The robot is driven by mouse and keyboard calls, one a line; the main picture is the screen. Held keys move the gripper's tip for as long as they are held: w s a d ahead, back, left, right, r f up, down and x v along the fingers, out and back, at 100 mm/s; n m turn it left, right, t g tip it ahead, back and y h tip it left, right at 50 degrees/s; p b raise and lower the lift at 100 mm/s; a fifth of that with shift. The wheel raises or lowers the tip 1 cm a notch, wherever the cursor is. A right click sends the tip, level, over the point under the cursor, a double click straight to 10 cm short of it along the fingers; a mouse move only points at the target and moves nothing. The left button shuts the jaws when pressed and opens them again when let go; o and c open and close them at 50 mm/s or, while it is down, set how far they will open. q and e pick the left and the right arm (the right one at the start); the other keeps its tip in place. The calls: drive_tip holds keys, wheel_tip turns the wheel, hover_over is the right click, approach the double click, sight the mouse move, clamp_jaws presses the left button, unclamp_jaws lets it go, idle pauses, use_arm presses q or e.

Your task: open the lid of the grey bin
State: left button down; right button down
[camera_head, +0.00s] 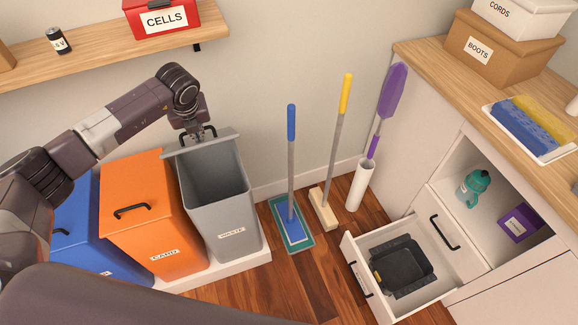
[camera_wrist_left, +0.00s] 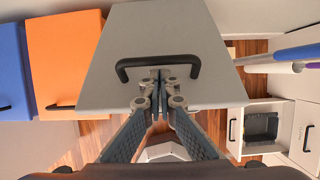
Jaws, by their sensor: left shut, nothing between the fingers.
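The grey bin (camera_head: 228,218), labelled WASTE, stands at the right end of a row of bins. Its lid (camera_head: 222,139) is raised at the back, and the dark inside of the bin shows. My left gripper (camera_head: 198,134) is at the raised lid, close to its black handle. In the left wrist view, the lid (camera_wrist_left: 160,28) fills the upper middle, with the black handle (camera_wrist_left: 122,71) across it. There the left gripper's fingertips (camera_wrist_left: 160,76) are together at the handle's middle; whether they touch it I cannot tell. My right gripper is not in view.
The orange bin (camera_head: 150,220) and blue bin (camera_head: 75,245) stand to the left, lids down. A blue mop (camera_head: 291,165), a yellow-handled broom (camera_head: 336,150) and a purple duster (camera_head: 391,95) stand right. A drawer (camera_head: 375,295) is pulled out. A shelf (camera_head: 95,50) runs above.

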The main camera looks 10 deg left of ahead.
use_arm(q)
drive_tip(key=b+v, duration=0.3)
drive_tip(key=v, duration=0.6)
drive_tip(key=shift+s+d+r, duration=0.1)
drive_tip(key=shift+d, duration=0.05)
drive_tip(key=d+f+n+h, duration=0.1)
drive_tip(key=d+f+h, duration=0.3)
drive_tip(key=d, duration=0.4)
drive_tip(key=d+f+n+h+p, duration=0.1)
drive_tip(key=d+f+h, duration=0.3)
drive_tip(key=d, duration=0.4)
drive_tip(key=d+f+n+h, duration=0.1)
drive_tip(key=d+f+h, duration=0.2)
drive_tip(key=d, duration=0.6)
drive_tip(key=h, duration=0.2)
drive_tip(key=shift+f+t+h, duration=0.4)
